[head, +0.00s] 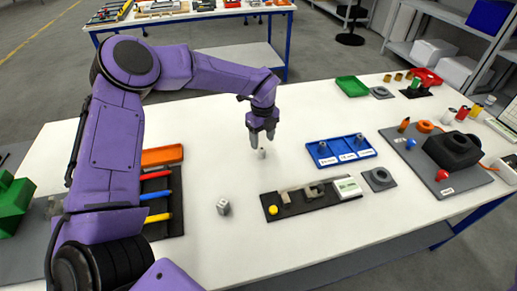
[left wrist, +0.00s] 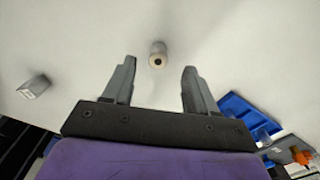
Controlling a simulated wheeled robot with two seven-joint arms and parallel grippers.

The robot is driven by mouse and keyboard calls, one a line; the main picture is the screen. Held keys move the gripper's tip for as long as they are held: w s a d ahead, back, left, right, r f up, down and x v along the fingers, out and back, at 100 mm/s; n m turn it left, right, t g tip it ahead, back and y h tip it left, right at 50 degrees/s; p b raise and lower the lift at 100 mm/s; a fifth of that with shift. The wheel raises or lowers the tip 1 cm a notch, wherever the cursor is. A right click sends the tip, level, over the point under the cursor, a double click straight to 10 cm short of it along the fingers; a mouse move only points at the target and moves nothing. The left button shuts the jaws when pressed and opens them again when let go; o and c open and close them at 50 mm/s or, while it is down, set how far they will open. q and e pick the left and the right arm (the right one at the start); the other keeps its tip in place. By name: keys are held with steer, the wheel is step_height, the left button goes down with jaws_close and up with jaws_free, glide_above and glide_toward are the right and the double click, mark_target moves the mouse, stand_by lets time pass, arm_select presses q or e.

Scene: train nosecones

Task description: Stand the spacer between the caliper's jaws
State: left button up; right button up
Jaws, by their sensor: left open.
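The spacer, a small pale cylinder (head: 261,154), stands on the white table just below my left gripper (head: 262,140). In the left wrist view the spacer (left wrist: 158,54) shows a dark hole in its end and lies around the fingertips' line, between the two fingers (left wrist: 159,70). The left gripper is open, with clear room on either side of the spacer. The caliper (head: 314,191), grey with a gap between its jaws, lies on a dark mat (head: 300,205) to the right and nearer. My right gripper is not in view.
A grey block (head: 223,207) stands on the table left of the mat. A yellow ball (head: 273,210) and a white display (head: 347,187) are on the mat. A blue tray (head: 341,158) lies right of the gripper. The table between gripper and mat is clear.

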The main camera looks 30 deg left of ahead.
mark_target(262, 148)
arm_select(q)
step_height(262, 148, down, 4)
steer(key=shift+s+d+f+p, duration=0.1)
steer(key=shift+s+p, duration=0.05)
steer(key=shift+p, duration=0.9)
steer(key=shift+f, duration=0.45)
jaws_close()
steer(key=shift+r, duration=0.1)
